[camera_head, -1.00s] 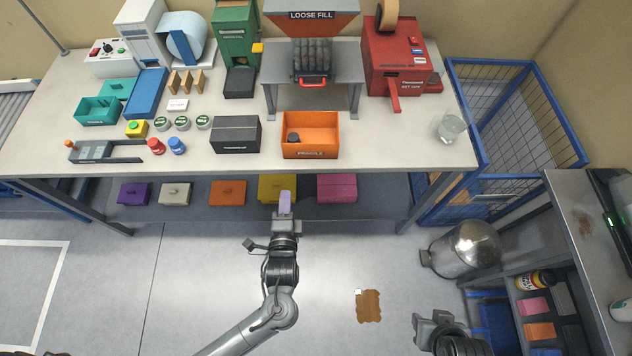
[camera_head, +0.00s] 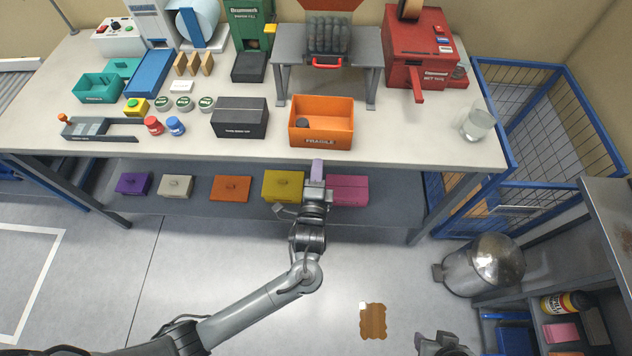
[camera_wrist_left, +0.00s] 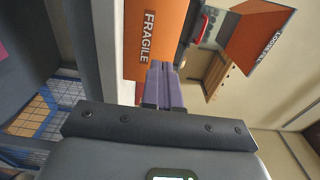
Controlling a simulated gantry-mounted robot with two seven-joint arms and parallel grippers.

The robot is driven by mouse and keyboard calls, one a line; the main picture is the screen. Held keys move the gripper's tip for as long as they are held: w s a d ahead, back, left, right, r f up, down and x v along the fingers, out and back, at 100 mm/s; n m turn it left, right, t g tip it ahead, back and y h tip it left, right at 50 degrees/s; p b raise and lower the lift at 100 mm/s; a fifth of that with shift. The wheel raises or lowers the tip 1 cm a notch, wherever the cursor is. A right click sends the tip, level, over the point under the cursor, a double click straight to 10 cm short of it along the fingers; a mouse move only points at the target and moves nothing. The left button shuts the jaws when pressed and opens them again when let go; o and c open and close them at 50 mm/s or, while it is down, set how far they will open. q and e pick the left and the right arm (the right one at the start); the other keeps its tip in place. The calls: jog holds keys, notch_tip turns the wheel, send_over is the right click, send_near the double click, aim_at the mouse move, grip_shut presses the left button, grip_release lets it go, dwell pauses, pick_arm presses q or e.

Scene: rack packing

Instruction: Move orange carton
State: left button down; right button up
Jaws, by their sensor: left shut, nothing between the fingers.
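My left gripper (camera_head: 317,172), with lavender fingers, is shut and empty. In the head view it shows just below the carton's front, over the bench's front edge. In the left wrist view its fingers (camera_wrist_left: 162,85) overlap the carton's face; I cannot tell if they touch. A second orange box (camera_head: 231,189) lies on the lower shelf. My right gripper (camera_head: 441,344) is partly cut off at the bottom.
A black box (camera_head: 240,118) stands left of the carton, and the loose fill machine (camera_head: 327,62) is behind it. A glass (camera_head: 478,124) stands at the bench's right end. Bare bench lies between carton and glass. Yellow (camera_head: 283,186) and pink (camera_head: 347,190) boxes sit below.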

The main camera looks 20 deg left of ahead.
aim_at(321, 136)
pick_arm(q)
jog(key=b+x, duration=0.1)
jog(key=x, duration=0.6)
jog(key=shift+w+a, duration=0.1)
jog(key=shift+w, duration=0.3)
